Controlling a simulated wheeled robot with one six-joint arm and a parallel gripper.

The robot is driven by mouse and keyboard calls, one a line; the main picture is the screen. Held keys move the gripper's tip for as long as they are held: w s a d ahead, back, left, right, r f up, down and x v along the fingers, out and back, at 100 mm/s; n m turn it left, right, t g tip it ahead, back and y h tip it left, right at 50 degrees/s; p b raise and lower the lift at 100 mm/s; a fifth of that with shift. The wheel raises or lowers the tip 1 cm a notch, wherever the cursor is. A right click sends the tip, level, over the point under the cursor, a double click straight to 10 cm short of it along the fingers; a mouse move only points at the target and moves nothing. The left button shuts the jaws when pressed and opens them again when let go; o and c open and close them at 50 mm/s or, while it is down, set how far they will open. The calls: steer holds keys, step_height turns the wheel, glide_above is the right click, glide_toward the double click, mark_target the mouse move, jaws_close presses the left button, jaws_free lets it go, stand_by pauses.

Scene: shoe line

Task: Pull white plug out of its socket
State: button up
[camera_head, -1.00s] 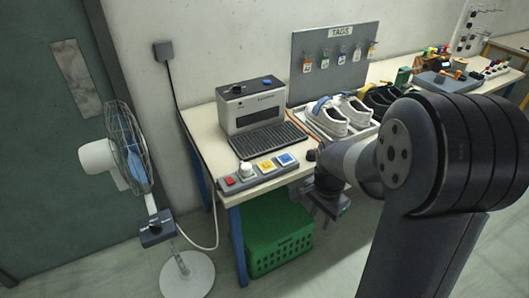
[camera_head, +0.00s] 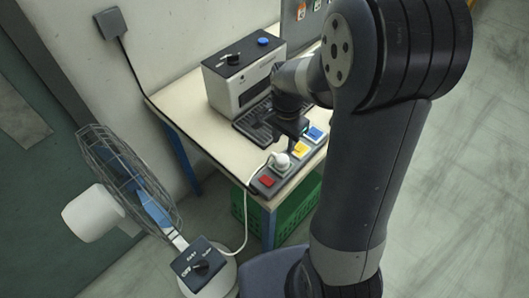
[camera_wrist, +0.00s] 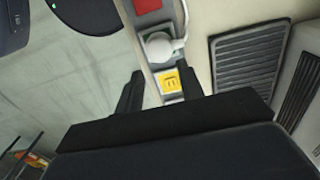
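The white plug (camera_head: 281,161) sits upright in a grey power strip (camera_head: 257,187) at the front edge of the workbench. Its white cord runs left and down toward the fan. In the wrist view the plug (camera_wrist: 158,46) lies ahead of my fingers, between a red switch (camera_wrist: 147,5) and a yellow-labelled place (camera_wrist: 170,82). My gripper (camera_wrist: 160,70) is open and empty, its two fingers apart on either side of the strip's line. In the head view my gripper (camera_head: 294,134) hangs just behind and above the plug, not touching it. Its fingertips are hard to see there.
A grey machine (camera_head: 236,80) with a black slatted tray (camera_head: 250,128) stands behind the strip. A blue-labelled place (camera_head: 316,134) is at the strip's far end. A fan (camera_head: 125,185) with a control box (camera_head: 200,262) stands left. A green crate (camera_head: 296,211) is under the bench.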

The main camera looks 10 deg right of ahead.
mark_target(282, 157)
steer(key=shift+o, duration=1.4)
steer(key=o, duration=0.3)
steer(key=shift+f, duration=0.2)
step_height(282, 157, down, 9)
steer(key=b, duration=0.7)
steer(key=shift+r, duration=0.15)
steer(key=shift+c, duration=0.3)
steer(key=c, duration=1.2)
steer(key=shift+r, duration=0.1)
steer(key=shift+c, duration=0.3)
steer(key=shift+r, duration=0.1)
